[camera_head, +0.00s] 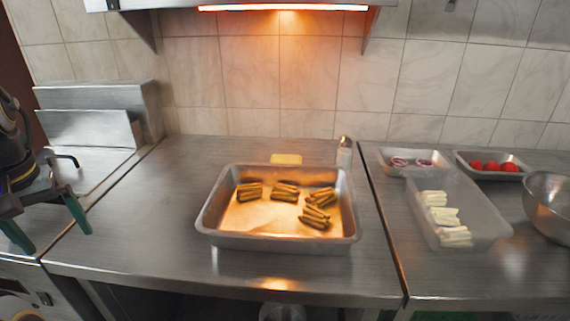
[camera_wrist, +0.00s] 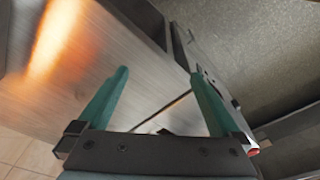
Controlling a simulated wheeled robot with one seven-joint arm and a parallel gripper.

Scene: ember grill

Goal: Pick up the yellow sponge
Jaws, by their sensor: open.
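The yellow sponge (camera_head: 286,158) lies flat on the steel counter, just behind the metal tray, in the head view. It looks like a small pale yellow block and does not show in the wrist view. My gripper (camera_head: 48,228) is at the far left of the head view, well apart from the sponge. In the wrist view its two green fingers (camera_wrist: 158,88) are spread wide with nothing between them.
A metal tray (camera_head: 277,242) with several bundles of grilled strips stands in front of the sponge. A shaker (camera_head: 344,152) stands right of the sponge. A clear container (camera_head: 480,222), small trays and a steel bowl (camera_head: 548,205) are further right. The counter left of the tray is clear.

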